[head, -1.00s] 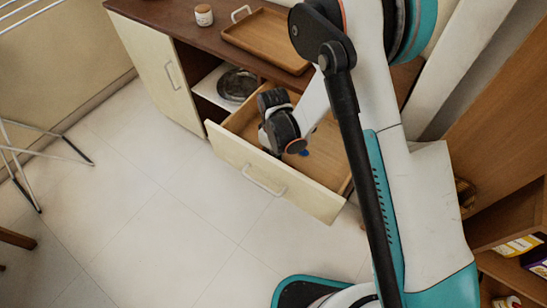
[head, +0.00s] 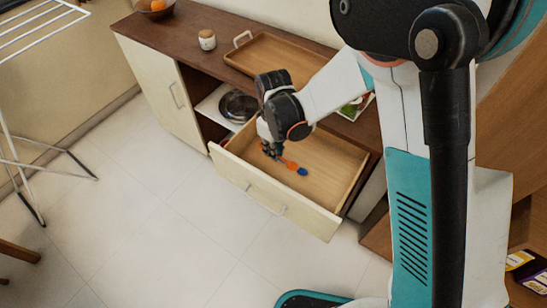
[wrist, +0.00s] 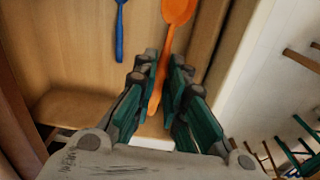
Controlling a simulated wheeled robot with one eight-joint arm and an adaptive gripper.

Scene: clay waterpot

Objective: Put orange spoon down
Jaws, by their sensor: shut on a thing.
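The orange spoon (wrist: 178,12) is in my gripper (wrist: 164,64). In the wrist view the fingers close on its handle from both sides, with its bowl beyond the fingertips. In the head view the spoon (head: 289,164) shows just right of my gripper (head: 271,151), in or just above the open drawer (head: 335,173). I cannot tell whether it touches the drawer floor. A blue utensil (wrist: 120,32) lies in the drawer; its end also shows in the head view (head: 302,171), beside the spoon.
The cabinet top above the drawer holds a wooden tray (head: 275,58), a small jar (head: 207,40) and a bowl with orange fruit (head: 156,12). An open shelf beside the drawer holds a dark round dish (head: 238,106). A drying rack (head: 40,165) stands left on clear floor.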

